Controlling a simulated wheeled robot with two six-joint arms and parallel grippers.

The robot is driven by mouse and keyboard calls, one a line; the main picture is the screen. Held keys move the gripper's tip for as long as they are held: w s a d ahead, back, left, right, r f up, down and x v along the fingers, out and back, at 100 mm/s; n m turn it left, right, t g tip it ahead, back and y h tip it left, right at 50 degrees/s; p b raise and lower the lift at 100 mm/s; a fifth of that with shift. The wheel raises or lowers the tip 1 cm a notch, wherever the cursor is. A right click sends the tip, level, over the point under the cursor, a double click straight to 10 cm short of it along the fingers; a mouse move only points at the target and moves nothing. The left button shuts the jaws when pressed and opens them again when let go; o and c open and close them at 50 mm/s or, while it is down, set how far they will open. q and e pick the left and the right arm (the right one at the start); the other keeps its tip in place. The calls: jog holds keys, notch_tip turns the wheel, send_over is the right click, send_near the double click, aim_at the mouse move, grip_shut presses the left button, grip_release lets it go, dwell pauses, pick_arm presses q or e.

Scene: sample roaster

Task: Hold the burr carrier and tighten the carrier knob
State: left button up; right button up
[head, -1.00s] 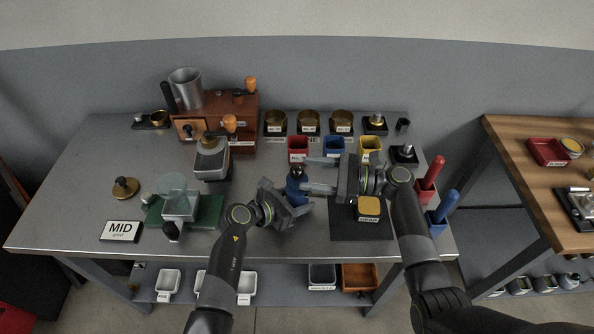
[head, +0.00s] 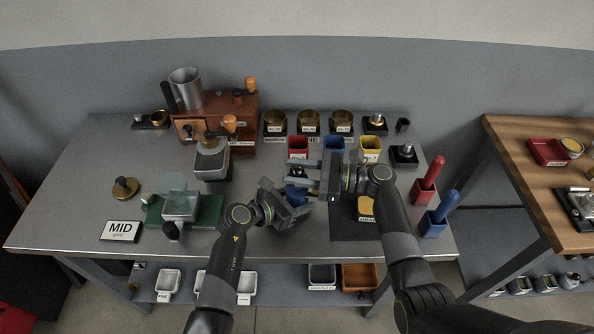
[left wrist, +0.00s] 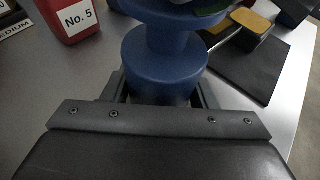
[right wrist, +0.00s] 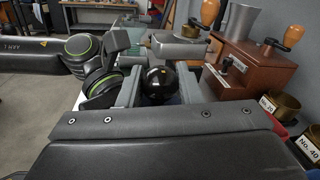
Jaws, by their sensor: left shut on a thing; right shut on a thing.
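The blue burr carrier (left wrist: 165,62) stands between the fingers of my left gripper (left wrist: 164,92) in the left wrist view. That gripper is shut on its round lower body. The black ball-shaped carrier knob (right wrist: 158,85) shows in the right wrist view between the fingers of my right gripper (right wrist: 158,92), which is shut on it. In the head view my right gripper (head: 304,174) reaches in from the right, above my left gripper (head: 292,200). There the two grippers hide most of the carrier.
A yellow-topped container (head: 366,206) on a dark mat (head: 346,230) lies partly under my right arm. Red (head: 298,144), blue (head: 334,144) and yellow (head: 370,144) cups stand behind.

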jog(key=shift+m+t, duration=0.3)
jog(key=shift+t, duration=0.3)
jog(key=m+t+h, duration=0.1)
jog(key=t, duration=0.1)
jog(key=shift+m+t, duration=0.3)
jog(key=shift+m, duration=0.1)
jog(key=shift+m+t+h, duration=1.3)
jog(key=shift+m+t, duration=0.4)
jog(key=shift+t, duration=0.6)
jog(key=o, duration=0.9)
jog(key=shift+o, duration=0.2)
jog(key=v, duration=1.2)
